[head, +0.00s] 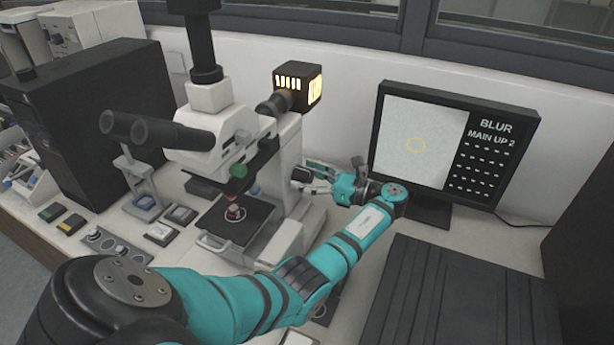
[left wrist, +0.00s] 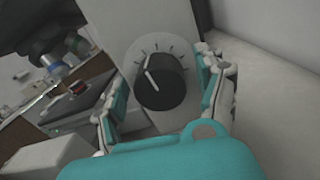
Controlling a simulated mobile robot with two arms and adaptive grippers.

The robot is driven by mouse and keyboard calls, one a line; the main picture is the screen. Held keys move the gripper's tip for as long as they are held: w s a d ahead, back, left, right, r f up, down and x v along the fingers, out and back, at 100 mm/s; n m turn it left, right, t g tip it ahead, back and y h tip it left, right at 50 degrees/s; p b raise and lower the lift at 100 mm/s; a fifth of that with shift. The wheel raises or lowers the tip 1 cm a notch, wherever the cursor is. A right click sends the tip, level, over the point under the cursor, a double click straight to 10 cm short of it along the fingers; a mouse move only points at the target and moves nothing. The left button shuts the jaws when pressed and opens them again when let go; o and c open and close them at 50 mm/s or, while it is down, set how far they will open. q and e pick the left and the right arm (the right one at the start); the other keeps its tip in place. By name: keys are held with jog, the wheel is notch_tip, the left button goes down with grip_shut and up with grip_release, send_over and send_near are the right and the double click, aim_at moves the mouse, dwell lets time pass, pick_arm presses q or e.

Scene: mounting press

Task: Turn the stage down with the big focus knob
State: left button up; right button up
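The white microscope's black stage (head: 262,216) sits under the objectives in the head view. In the left wrist view a large black knob (left wrist: 160,82) with a white pointer line sits on a pale round plate with tick marks. In the head view a dark knob (head: 302,174) shows on the microscope's right side, partly hidden by my gripper. My left gripper (head: 318,176) is at that side, its fingers open. In the wrist view its fingers (left wrist: 160,92) stand on either side of the knob, with gaps visible. My right gripper is not in view.
A black panelled box (head: 440,300) lies front right. A dark case (head: 90,125) stands left of the microscope. Small trays and blocks lie front left.

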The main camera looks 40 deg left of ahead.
pick_arm(q)
jog(key=c, duration=1.2)
jog(key=shift+o, duration=0.2)
